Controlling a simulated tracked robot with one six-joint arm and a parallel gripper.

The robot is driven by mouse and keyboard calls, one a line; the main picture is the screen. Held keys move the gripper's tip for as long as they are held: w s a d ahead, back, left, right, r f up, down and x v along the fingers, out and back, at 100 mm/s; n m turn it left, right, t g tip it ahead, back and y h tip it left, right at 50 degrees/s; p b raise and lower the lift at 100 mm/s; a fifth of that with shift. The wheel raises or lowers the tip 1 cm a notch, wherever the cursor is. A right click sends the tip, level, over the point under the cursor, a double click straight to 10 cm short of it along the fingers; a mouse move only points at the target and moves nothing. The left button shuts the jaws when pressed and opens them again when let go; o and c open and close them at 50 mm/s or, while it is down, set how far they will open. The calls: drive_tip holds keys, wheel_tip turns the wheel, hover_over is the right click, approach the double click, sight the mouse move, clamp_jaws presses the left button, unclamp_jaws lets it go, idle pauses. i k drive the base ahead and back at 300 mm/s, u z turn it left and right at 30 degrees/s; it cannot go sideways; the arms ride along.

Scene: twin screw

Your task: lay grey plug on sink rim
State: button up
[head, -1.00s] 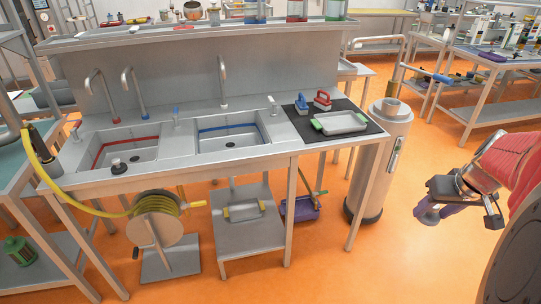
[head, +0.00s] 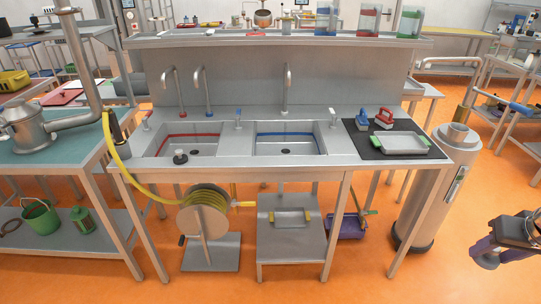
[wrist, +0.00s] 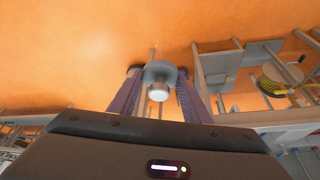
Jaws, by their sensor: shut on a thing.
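My gripper (head: 499,251) is at the lower right of the head view, over open floor and well apart from the sinks. In the wrist view my gripper (wrist: 158,97) has its purple fingers shut on the grey plug (wrist: 159,73), a round disc with a pale knob. The plug's grey disc (head: 487,262) also shows below the fingers in the head view. The steel sink unit has a left basin with a red band (head: 190,136) and a right basin with a blue band (head: 285,134).
A black mat (head: 372,142) right of the basins holds a grey tray (head: 403,144) and red and blue items. A grey cylinder (head: 436,190) stands at the unit's right end. Orange floor is free at right front.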

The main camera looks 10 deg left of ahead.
sight(240, 161)
drive_tip(key=u, duration=1.35)
drive_tip(key=i, duration=1.65)
drive_tip(key=u, duration=0.05)
